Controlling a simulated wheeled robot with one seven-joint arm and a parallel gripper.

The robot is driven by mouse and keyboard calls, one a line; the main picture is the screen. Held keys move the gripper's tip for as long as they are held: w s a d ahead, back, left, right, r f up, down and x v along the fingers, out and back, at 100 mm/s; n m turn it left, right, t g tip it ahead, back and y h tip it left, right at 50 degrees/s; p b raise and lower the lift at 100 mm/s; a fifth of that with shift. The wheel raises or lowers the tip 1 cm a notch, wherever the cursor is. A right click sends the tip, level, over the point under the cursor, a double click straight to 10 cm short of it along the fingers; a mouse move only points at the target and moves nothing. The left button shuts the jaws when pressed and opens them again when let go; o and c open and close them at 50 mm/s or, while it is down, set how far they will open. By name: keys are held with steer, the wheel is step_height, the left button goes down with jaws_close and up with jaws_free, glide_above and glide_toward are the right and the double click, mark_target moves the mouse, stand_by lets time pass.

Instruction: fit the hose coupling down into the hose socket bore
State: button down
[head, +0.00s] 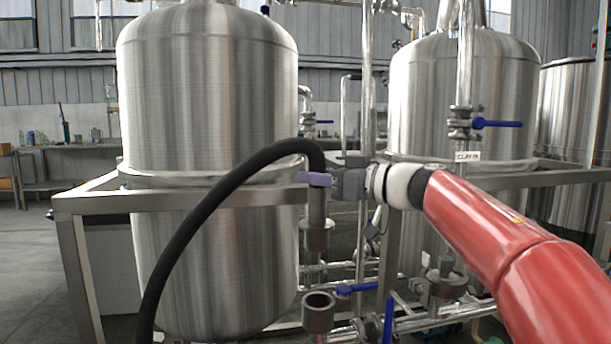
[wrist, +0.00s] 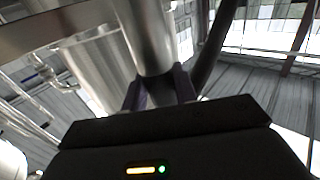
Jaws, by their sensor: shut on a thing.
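My gripper (head: 317,180) reaches in from the right, its purple fingers shut around the grey hose coupling (head: 317,208). The coupling points straight down, with the black hose (head: 205,210) arching from its top to the lower left. Below it stands a round grey cup (head: 317,240); the coupling's lower end overlaps its rim in the picture, and I cannot tell whether it is inside or in front. A second, open socket with a dark bore (head: 318,300) stands lower down.
A large steel tank (head: 210,100) stands behind on the left and another (head: 460,90) on the right. A metal frame rail (head: 240,199) runs behind the coupling. Pipes and blue-handled valves (head: 357,288) crowd the lower right. Open floor (head: 30,250) lies at left.

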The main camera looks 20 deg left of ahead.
mark_target(325, 206)
steer(key=shift+s+d, duration=0.1)
steer(key=shift+d, duration=0.05)
steer(key=shift+d, duration=0.1)
steer(key=shift+f+b, duration=1.4)
steer(key=shift+f, duration=1.45)
steer(key=shift+p, duration=1.45)
